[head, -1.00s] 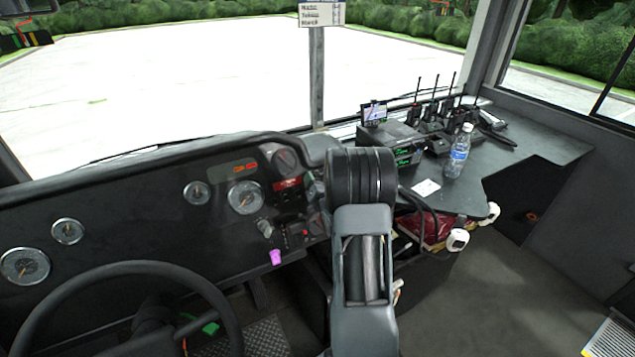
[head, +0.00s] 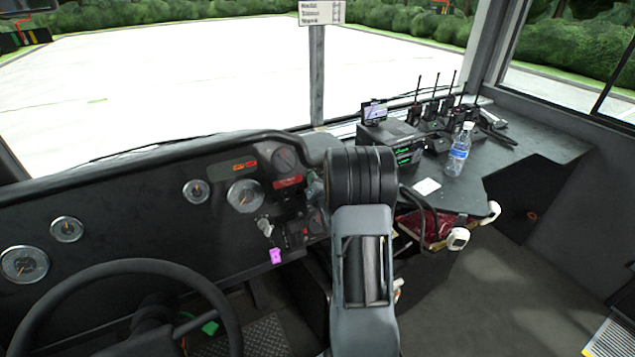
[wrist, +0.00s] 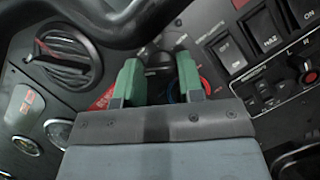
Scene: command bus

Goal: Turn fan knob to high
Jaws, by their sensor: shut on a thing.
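In the wrist view my gripper (wrist: 159,82) reaches to the dashboard with its two green fingers on either side of a small dark knob (wrist: 158,60). The fingers are shut on this knob, which I take for the fan knob. Its pointer and the small white lettering around it are too small to read, so its setting cannot be told. In the head view my arm's thick black and grey links hide most of the gripper and the knob.
A large round black dial (wrist: 66,57) lies left of the fingers, and rocker switches (wrist: 268,33) lie to the right. The steering wheel (head: 128,267) is at lower left. A pink tag (head: 276,256) hangs below the gauges. A water bottle (head: 459,151) stands on the side shelf.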

